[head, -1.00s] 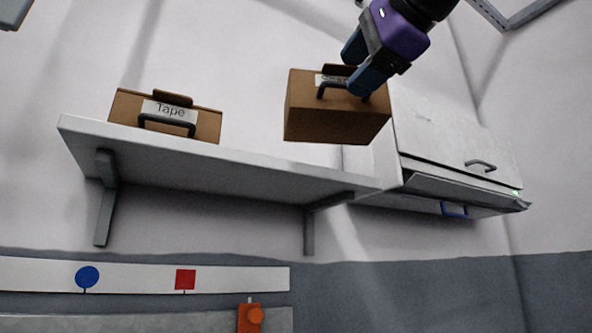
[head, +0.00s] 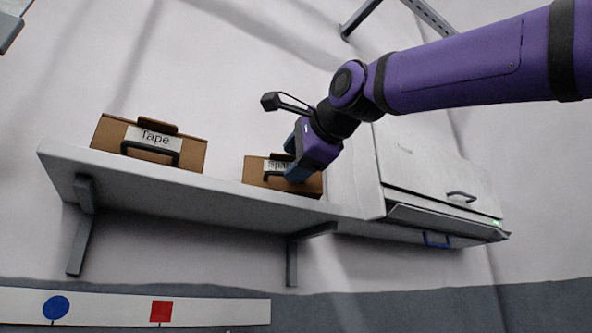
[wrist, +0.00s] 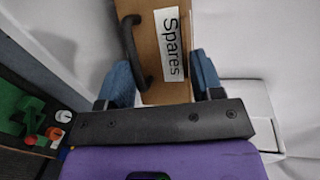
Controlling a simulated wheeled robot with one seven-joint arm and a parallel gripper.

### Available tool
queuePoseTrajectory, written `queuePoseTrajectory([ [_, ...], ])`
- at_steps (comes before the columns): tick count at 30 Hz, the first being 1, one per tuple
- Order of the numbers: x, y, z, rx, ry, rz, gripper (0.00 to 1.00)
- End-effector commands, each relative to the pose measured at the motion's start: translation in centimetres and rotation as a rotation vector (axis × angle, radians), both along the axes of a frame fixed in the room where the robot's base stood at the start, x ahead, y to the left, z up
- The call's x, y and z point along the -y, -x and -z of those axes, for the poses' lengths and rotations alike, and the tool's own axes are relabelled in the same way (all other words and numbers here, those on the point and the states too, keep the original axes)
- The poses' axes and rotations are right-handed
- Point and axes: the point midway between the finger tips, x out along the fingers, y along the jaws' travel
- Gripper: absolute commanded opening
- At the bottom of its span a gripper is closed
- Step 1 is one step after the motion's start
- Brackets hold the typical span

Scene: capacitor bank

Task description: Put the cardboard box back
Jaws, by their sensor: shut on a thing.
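The cardboard box (head: 255,178) labelled "Spares" is at the right part of the wall shelf (head: 200,188). Its lower edge is hidden behind the shelf's front edge, so I cannot tell whether it touches the shelf. My gripper (head: 290,160) is shut on it from the right. In the wrist view the box (wrist: 150,75) sits between the blue fingers, with its white label and dark handle (wrist: 133,50) showing. A second box (head: 113,138), labelled "Tape", stands on the left part of the shelf.
A white cabinet (head: 425,170) with a grey handle is just right of the shelf end. Bare shelf lies between the two boxes. A white strip with a blue circle (head: 56,307) and a red square (head: 161,311) is on the wall below.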

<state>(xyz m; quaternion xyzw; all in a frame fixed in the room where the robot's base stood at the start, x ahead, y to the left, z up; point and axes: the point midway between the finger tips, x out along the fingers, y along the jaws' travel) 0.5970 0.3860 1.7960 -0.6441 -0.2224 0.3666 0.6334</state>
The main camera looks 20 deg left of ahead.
Motion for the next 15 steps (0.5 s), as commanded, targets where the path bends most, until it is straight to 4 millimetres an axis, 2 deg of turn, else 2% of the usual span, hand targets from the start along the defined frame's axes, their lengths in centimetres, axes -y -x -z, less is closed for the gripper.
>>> queuePoseTrajectory([
  [6,0.1,0.0,2.2,0.000,0.001,0.002,0.28],
  [13,0.1,0.0,2.4,-0.002,0.000,0.001,0.28],
  [14,0.0,0.0,2.5,-0.003,0.000,0.001,0.62],
  [15,0.0,0.0,2.5,-0.003,0.001,0.001,0.71],
])
